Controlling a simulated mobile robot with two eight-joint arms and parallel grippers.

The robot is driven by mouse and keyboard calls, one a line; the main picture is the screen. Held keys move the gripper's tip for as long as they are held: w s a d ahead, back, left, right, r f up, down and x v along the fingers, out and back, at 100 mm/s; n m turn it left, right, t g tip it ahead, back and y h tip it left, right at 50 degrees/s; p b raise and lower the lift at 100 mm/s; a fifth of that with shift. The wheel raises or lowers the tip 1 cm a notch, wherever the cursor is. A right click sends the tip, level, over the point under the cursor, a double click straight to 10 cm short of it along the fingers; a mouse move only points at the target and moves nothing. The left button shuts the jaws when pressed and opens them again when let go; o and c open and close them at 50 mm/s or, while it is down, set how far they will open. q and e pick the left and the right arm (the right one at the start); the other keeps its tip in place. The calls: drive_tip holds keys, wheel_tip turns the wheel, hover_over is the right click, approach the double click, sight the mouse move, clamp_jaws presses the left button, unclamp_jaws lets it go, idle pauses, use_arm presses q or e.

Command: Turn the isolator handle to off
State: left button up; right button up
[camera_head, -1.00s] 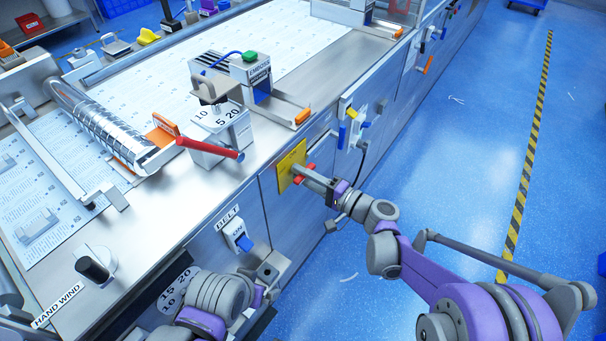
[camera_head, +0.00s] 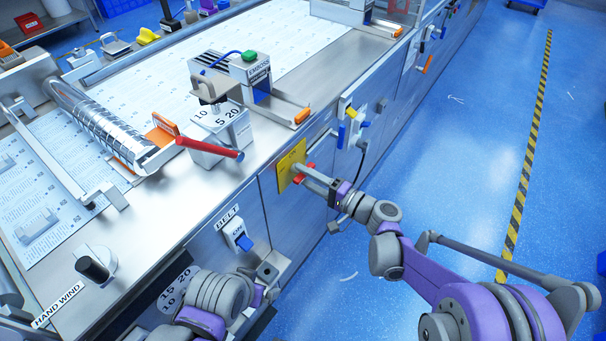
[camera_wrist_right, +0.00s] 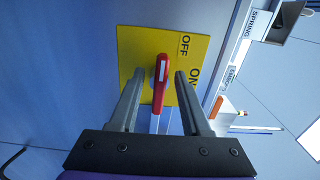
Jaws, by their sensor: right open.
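The isolator handle (camera_wrist_right: 160,80) is a red bar with a white stripe, mounted on a yellow plate (camera_wrist_right: 135,45) marked OFF and ON. In the head view the yellow plate (camera_head: 289,163) is on the machine's front panel, and the red handle (camera_head: 310,167) is partly hidden by my gripper. My right gripper (camera_wrist_right: 160,88) is open, with one finger on each side of the handle. Gaps show between the fingers and the handle in the wrist view. My left arm reaches in at the bottom of the head view; its gripper (camera_head: 266,276) is small there and its jaws are unclear.
A blue BELT switch (camera_head: 242,241) marked ON is on the front panel to the left. Switches with blue and yellow parts (camera_head: 352,124) are to the right of the plate.

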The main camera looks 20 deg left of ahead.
use_arm(q)
drive_tip(key=shift+r+p, duration=0.3)
drive_tip(key=shift+r, duration=0.05)
use_arm(e)
drive_tip(key=v, duration=1)
drive_tip(key=s+d+f+n+g+h, duration=0.1)
drive_tip(key=s+d+f+n+h, duration=0.15)
drive_tip(key=s+d+h, duration=0.8)
drive_tip(key=s+d+f+n+g+h, duration=0.1)
drive_tip(key=s+d+f+h, duration=0.2)
drive_tip(key=s+d+h, duration=0.7)
use_arm(q)
wheel_tip(320, 180, up, 19)
drive_tip(key=w+p, duration=0.2)
drive_tip(key=p, duration=1.4)
drive_tip(key=shift+f+t+p, duration=0.2)
drive_tip(key=shift+t+p, duration=0.1)
drive_tip(key=shift+t, duration=0.1)
use_arm(e)
wheel_tip(320, 180, up, 18)
drive_tip(key=s+d+t+y, duration=0.1)
drive_tip(key=s+d+y, duration=0.1)
drive_tip(key=y, duration=0.1)
drive_tip(key=shift+r, duration=0.2)
